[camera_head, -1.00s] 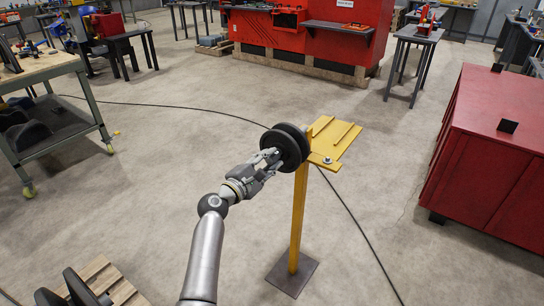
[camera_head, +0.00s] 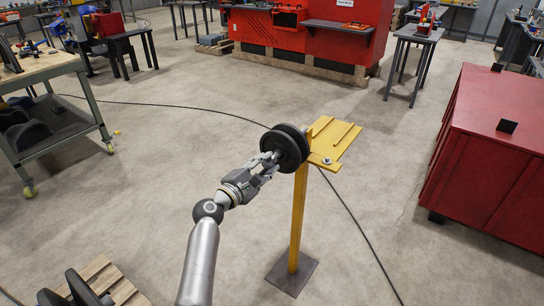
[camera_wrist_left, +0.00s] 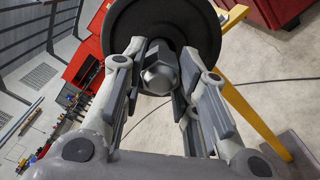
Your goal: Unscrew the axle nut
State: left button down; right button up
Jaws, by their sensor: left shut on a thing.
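The black conveyor pulley (camera_head: 284,152) is mounted at the left side of the yellow stand (camera_head: 298,220). In the left wrist view its dark round face (camera_wrist_left: 203,25) fills the top. The silver hexagonal axle nut (camera_wrist_left: 158,78) sits at the pulley's centre, with its end facing my wrist camera. My left gripper (camera_head: 270,160) reaches the pulley's near face from the lower left. In the left wrist view its fingers (camera_wrist_left: 163,62) lie on both sides of the nut, shut on it. The nut is hidden by the fingers in the head view. My right gripper is not in view.
The stand's yellow top plate (camera_head: 337,142) extends right of the pulley. A red cabinet (camera_head: 490,165) stands to the right, and a workbench (camera_head: 45,72) to the left. A pallet (camera_head: 112,280) lies at lower left.

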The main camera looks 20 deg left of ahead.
aim_at(265, 165)
pick_arm(q)
jog(key=shift+p+v, duration=0.45)
jog(key=shift+v, duration=1.1)
jog(key=shift+m, duration=1.1)
